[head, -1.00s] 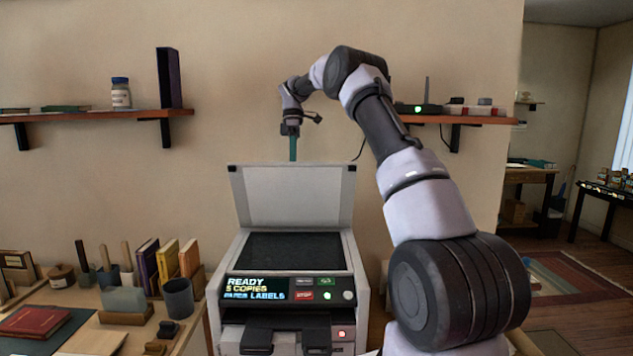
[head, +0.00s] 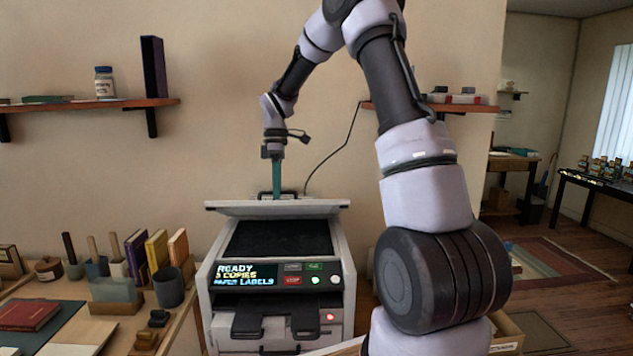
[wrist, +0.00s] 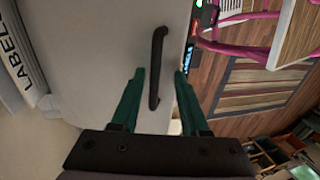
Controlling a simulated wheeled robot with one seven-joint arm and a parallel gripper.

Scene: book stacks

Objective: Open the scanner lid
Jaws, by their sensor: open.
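The scanner (head: 340,255) stands ahead, with its dark glass bed (head: 275,238) visible. Its pale lid (head: 240,209) is partly open, leaning forward over the back of the bed with its wide free edge toward me. A black bar handle (head: 290,194) shows just above that edge. In the wrist view the handle (wrist: 156,45) lies on the lid's flat outer face (wrist: 90,55). My gripper (head: 277,190) points down at the handle from above. In the wrist view my gripper (wrist: 160,73) is open, one green finger on each side of the handle; I cannot tell if they touch it.
The scanner's lit control panel (head: 240,275) is below the bed. A desk with books, a grey cup (head: 168,288) and a red book (head: 28,315) is at left. Wall shelves (head: 90,105) flank the arm. A cable (head: 335,150) hangs from the right shelf.

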